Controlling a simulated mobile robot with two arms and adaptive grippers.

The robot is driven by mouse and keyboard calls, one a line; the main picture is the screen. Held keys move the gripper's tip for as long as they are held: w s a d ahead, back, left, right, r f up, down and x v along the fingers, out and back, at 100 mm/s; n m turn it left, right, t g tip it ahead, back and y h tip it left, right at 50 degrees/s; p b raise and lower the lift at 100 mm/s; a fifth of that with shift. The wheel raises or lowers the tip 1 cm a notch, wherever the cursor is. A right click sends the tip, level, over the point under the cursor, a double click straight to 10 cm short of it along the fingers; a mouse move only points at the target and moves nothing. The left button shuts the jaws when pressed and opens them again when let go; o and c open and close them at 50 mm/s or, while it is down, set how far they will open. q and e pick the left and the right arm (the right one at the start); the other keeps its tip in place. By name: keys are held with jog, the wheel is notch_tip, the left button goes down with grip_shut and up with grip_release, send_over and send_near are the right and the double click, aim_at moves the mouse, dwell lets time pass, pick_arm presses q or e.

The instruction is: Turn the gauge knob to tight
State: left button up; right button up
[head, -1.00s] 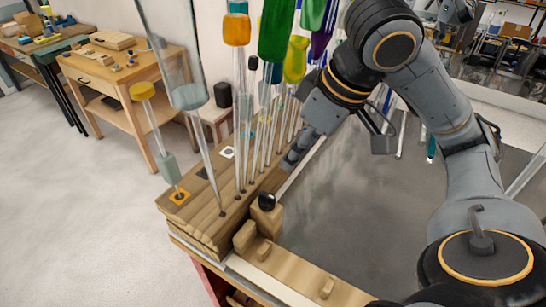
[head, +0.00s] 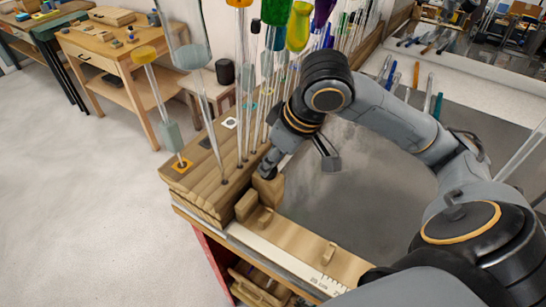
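The gauge is a wooden block (head: 269,190) at the right edge of the drilled wooden rack (head: 205,175). Its small black knob is now covered by my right gripper (head: 268,168), whose fingertips come down onto the top of the block. At this size I cannot tell whether the fingers are closed around the knob or only touching it. The knob's setting and any markings are hidden. My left gripper is out of view.
Tall glass rods with coloured ends stand in the rack close behind and left of my gripper. A wooden rail with a white scale (head: 290,255) runs along the front. The grey bench top (head: 340,190) beside it is clear. Loose coloured rods (head: 415,75) lie farther back.

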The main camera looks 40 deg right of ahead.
grip_shut()
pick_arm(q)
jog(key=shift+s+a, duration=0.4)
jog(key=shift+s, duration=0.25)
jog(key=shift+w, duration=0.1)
